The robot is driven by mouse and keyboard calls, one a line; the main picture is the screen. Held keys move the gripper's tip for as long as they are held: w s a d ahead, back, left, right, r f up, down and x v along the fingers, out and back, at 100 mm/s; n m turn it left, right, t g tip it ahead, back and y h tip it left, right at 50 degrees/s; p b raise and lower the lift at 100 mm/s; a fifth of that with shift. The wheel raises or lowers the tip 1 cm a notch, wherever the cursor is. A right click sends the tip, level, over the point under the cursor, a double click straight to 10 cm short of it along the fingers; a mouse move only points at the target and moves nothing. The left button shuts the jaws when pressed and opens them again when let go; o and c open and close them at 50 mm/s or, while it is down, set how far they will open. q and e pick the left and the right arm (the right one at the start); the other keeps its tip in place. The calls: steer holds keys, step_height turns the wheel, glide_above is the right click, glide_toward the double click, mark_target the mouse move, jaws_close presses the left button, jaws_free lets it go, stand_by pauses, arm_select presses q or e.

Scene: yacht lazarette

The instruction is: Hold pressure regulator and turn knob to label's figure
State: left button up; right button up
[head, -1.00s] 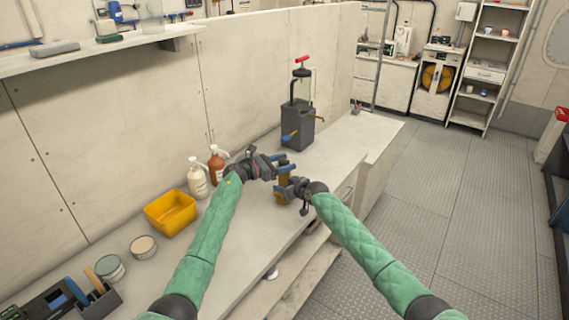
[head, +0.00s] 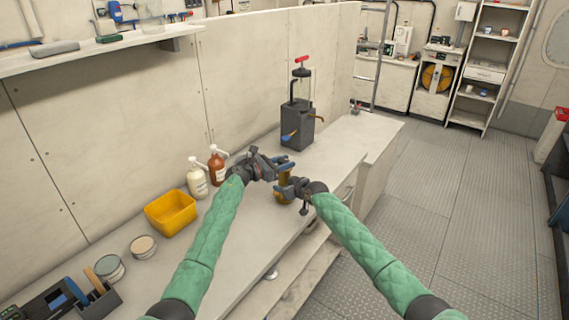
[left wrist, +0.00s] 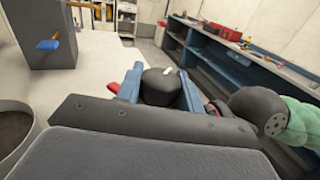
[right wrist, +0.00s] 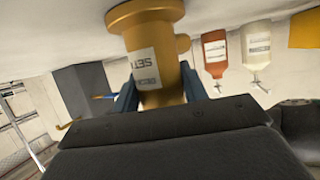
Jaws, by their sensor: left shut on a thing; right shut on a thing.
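The pressure regulator is a brass-coloured body (right wrist: 148,48) in the right wrist view, with a round base and a side port. A white label (right wrist: 146,68) on it shows "SET"; I cannot read a figure. My right gripper (head: 284,188) is shut on this body, which shows as a small brass patch (head: 284,198) over the counter in the head view. My left gripper (head: 284,167) is just above, its blue fingers shut on the black knob (left wrist: 160,88). The knob carries a white mark on its top in the left wrist view.
A grey pump unit (head: 297,128) stands behind the grippers on the counter (head: 225,235). White (head: 197,178) and brown (head: 217,166) pump bottles and a yellow bin (head: 171,212) stand to the left. The floor at right is open.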

arm_select(q)
steer(key=shift+a+f+n+t+y, duration=0.1)
steer(key=shift+f+n+t+y, duration=0.05)
steer(key=shift+n+t+y, duration=1.85)
steer(key=shift+d+r+n+t+y, duration=0.1)
steer(key=shift+d+n+t+y, duration=0.05)
steer(key=shift+n+t+y, duration=0.4)
steer(key=shift+d+r+n+t+y, duration=0.1)
steer(key=shift+d+n+t+y, duration=0.05)
steer(key=shift+n+t+y, duration=0.4)
steer(key=shift+a+n+t+y, duration=0.2)
steer(key=shift+n+t+y, duration=0.2)
steer(key=shift+y, duration=0.4)
steer(key=o, duration=1)
steer(key=v, duration=1.2)
